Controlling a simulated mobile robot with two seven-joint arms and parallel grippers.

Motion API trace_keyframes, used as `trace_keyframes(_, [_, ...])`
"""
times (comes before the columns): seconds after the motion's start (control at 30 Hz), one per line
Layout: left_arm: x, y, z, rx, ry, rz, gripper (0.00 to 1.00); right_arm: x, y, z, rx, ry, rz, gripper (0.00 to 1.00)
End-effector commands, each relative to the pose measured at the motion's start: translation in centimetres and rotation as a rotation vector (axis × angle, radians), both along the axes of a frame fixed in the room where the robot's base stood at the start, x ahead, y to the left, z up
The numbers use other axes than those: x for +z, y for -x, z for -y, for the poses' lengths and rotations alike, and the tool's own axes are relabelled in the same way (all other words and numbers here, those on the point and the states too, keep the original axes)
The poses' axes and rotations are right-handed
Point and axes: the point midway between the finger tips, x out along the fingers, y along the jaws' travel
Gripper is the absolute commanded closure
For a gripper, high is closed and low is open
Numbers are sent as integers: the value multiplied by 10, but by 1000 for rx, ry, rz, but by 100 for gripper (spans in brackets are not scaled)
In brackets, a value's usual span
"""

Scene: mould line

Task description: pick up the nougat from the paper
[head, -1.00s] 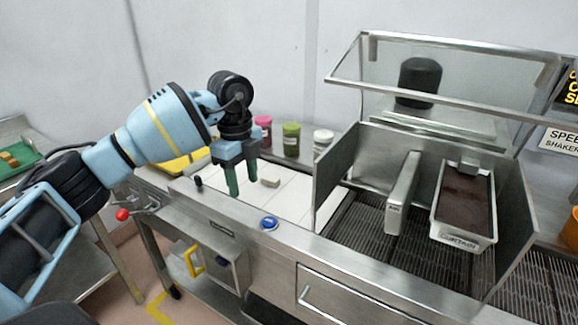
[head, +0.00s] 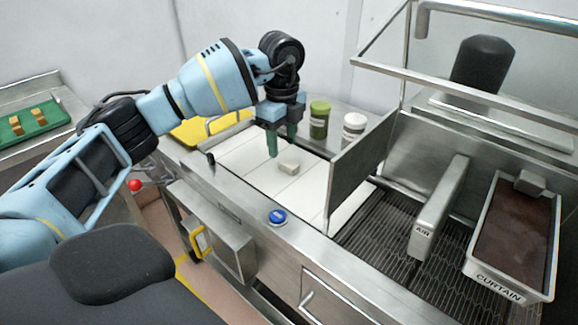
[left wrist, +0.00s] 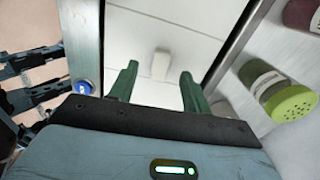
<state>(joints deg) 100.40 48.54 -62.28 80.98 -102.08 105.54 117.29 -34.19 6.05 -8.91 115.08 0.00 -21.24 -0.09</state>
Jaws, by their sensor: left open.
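The nougat (head: 288,168) is a small pale beige block lying on the white paper (head: 252,171) of the line. It also shows in the left wrist view (left wrist: 160,65), beyond the fingertips and roughly between their lines. My left gripper (head: 282,144) has green fingers pointing down and stands above the paper, close to the nougat. In the left wrist view its fingers (left wrist: 158,72) are spread apart with nothing between them. The gap in height between fingertips and nougat is hard to judge.
A green-lidded jar (head: 319,120) and a white-lidded jar (head: 353,132) stand behind the paper. A metal side panel (head: 360,170) rises to the right, by the air bar (head: 438,210) and chocolate curtain trough (head: 548,240). A blue button (head: 277,217) sits on the front edge.

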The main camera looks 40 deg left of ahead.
Motion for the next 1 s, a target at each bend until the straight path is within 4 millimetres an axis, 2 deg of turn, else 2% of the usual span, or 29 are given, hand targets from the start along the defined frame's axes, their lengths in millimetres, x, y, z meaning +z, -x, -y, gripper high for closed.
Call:
trace_keyframes(0.17, [-5, 0, -1, 0, 0, 0, 52, 1, -2, 0, 0, 0, 5, 100])
trace_keyframes(0.5, [-47, -2, -3, -1, 1, 1, 52, 2, -6, 0, -1, -1, 12, 100])
trace_keyframes(0.8, [-51, -2, -3, -1, 1, 3, 52, 3, -6, 0, 0, 0, 13, 100])
trace_keyframes(1.0, [-51, -2, -3, -1, 1, 3, 77, 3, -6, 0, -1, -1, 13, 100])
